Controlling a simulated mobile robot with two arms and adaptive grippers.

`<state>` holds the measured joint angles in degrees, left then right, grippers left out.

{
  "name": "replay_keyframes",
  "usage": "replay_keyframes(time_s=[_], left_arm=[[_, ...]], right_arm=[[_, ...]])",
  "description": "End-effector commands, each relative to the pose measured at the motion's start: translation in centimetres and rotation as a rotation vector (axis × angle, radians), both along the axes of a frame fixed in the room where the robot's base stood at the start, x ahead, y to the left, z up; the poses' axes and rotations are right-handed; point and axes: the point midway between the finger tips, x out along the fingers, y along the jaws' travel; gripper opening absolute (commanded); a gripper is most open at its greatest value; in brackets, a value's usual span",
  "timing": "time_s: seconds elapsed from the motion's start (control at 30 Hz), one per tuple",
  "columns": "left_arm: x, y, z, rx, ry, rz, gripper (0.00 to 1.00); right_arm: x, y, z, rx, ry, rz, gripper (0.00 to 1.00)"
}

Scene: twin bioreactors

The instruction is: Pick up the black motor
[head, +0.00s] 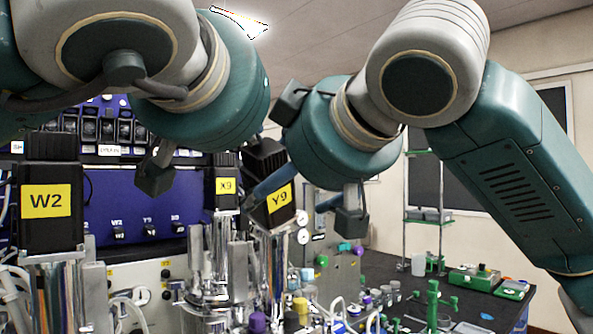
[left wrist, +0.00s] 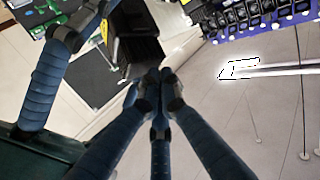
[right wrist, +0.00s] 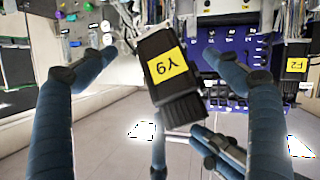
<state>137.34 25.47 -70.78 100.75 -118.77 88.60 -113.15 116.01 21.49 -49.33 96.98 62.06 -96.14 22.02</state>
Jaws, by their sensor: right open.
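The black motor with a yellow Y9 label (head: 266,172) leans at a tilt above a steel column (head: 277,265). In the right wrist view this motor (right wrist: 165,62) lies between the spread fingers of my right gripper (right wrist: 168,68). That gripper is open, with its fingers around the motor; I cannot tell if any touches. Black motors labelled W2 (head: 50,215) and X9 (head: 224,180) stand upright to the left. My left gripper's fingertips (left wrist: 159,85) are together, with nothing visible held. A black boxy thing (left wrist: 138,42) appears just beyond them.
A blue panel (head: 110,205) with black modules stands behind the motors. Tubes and coloured caps (head: 300,305) crowd the front. A dark bench (head: 385,265) with green items (head: 474,277) lies at right. Both my arms are close together at the top.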

Motion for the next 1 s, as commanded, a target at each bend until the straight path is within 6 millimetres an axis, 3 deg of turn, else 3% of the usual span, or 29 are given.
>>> replay_keyframes(time_s=[0.3, 0.7, 1.0], left_arm=[[0.1, 0.0, -0.3, 0.002, 0.006, 0.001, 0.0], [0.1, 0.0, -0.3, 0.002, 0.006, 0.001, 0.0], [0.1, 0.0, -0.3, 0.002, 0.006, 0.001, 0.0]], right_arm=[[3.7, 1.4, -1.5, -0.001, 0.0, 0.0, 0.89], [4.3, 1.6, -1.7, 0.0, -0.001, 0.001, 0.89], [4.2, 1.6, -1.7, -0.002, 0.0, 0.002, 0.31]])
